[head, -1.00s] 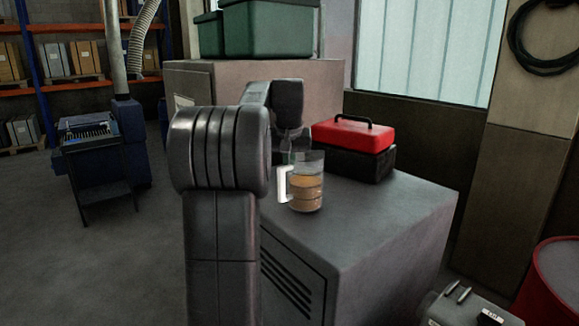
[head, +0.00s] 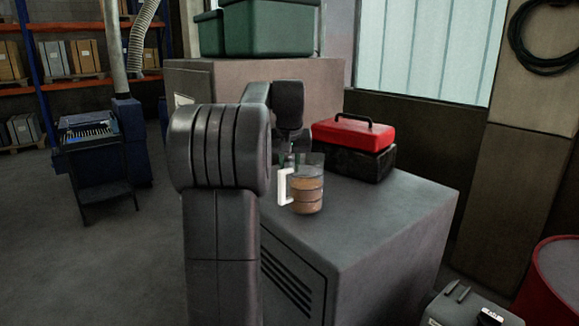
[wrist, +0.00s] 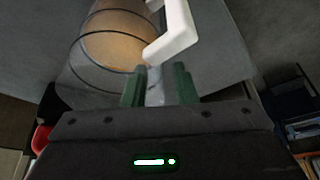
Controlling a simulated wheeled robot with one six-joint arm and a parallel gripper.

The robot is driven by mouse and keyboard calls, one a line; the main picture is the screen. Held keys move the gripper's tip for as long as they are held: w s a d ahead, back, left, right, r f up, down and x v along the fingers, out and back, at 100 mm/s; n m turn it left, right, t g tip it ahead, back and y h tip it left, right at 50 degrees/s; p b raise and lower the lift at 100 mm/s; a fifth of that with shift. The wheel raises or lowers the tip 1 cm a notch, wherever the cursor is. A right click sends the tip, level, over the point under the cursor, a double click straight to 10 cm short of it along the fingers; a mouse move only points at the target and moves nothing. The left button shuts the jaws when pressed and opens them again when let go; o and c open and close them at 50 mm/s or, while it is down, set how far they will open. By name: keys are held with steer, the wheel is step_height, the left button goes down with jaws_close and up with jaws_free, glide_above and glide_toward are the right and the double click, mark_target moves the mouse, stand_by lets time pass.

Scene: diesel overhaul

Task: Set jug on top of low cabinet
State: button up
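The jug (head: 308,193) is clear with orange-brown contents, dark bands and a white handle (head: 284,188). It stands upright, apparently resting on the grey low cabinet (head: 385,225), near its left edge. My gripper (head: 290,160) is just above and behind the jug, by the handle side. In the wrist view, my gripper's two green fingers (wrist: 160,80) are spread apart. The white handle (wrist: 178,35) and jug body (wrist: 115,35) lie beyond the fingertips. A pale strip shows between the fingers; I cannot tell what it is. My arm hides part of the cabinet.
A red toolbox (head: 352,134) on a black case (head: 352,163) stands behind the jug on the cabinet. A pinkish cabinet with green bins (head: 268,30) is at the back. The cabinet's right and front top is clear. A red drum (head: 555,280) stands at right.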

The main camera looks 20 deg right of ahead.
steer(key=v, duration=1.1)
steer(key=shift+s+r+b, duration=0.15)
steer(key=shift+r+b, duration=0.05)
steer(key=shift+b, duration=0.25)
steer(key=shift+a+f, duration=0.1)
steer(key=shift+a, duration=0.05)
steer(key=w+x, duration=0.1)
steer(key=x, duration=0.7)
steer(key=shift+w+d+r+p, duration=0.25)
steer(key=shift+d+r+p, duration=0.05)
steer(key=shift+p, duration=0.05)
steer(key=shift+f, duration=0.1)
